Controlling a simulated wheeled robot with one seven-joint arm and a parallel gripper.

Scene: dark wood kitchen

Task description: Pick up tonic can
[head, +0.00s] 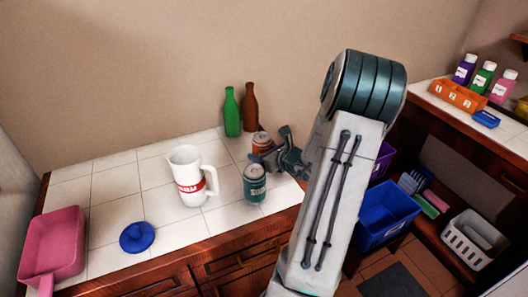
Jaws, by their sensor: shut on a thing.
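Two cans are on the white tiled counter (110,207). I cannot read either label, so I cannot tell which is the tonic can. My gripper (268,150) reaches in from the right and is shut on the red-brown can, with its fingers around it. The gripper hides the can's lower part, so I cannot tell whether it touches the counter. The teal can is apart from the fingers.
A white pitcher (186,178) stands left of the cans. Green (231,112) and brown (250,108) bottles stand close behind. A blue lid (137,237) and pink pan (52,247) are at the left. Blue (388,215) and white (472,242) bins are at the right.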

